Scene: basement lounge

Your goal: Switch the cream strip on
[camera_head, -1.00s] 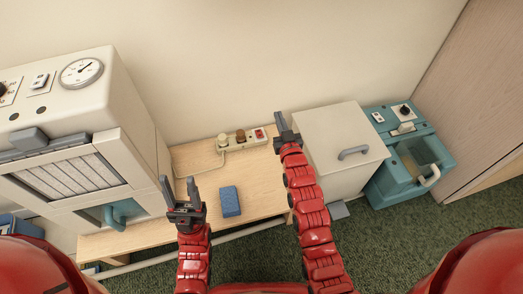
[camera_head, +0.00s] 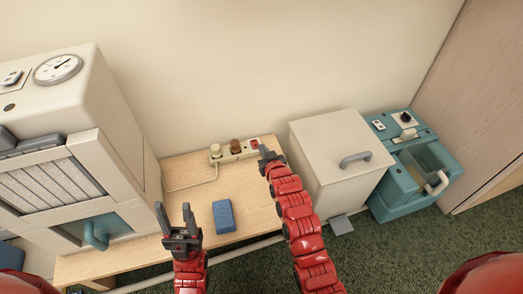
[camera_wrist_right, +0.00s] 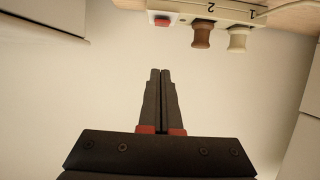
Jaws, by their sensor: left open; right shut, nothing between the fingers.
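The cream strip (camera_head: 243,155) lies at the back of the wooden table, near the wall. It carries a cream plug (camera_head: 215,149), a brown plug (camera_head: 236,146) and a red switch (camera_head: 255,144) at its right end. In the right wrist view the strip (camera_wrist_right: 185,7) runs along the top, with the red switch (camera_wrist_right: 162,19) at its left. My right gripper (camera_head: 264,151) is shut and empty beside the switch end; in its wrist view the fingertips (camera_wrist_right: 160,71) are apart from the switch. My left gripper (camera_head: 174,208) is open and empty over the table's front. The switch's position is too small to tell.
A blue sponge-like block (camera_head: 224,216) lies on the table (camera_head: 190,178). A cream machine with a gauge (camera_head: 75,110) stands at left. A cream lidded box (camera_head: 330,140) and a teal machine (camera_head: 425,150) stand at right. A cord runs left from the strip.

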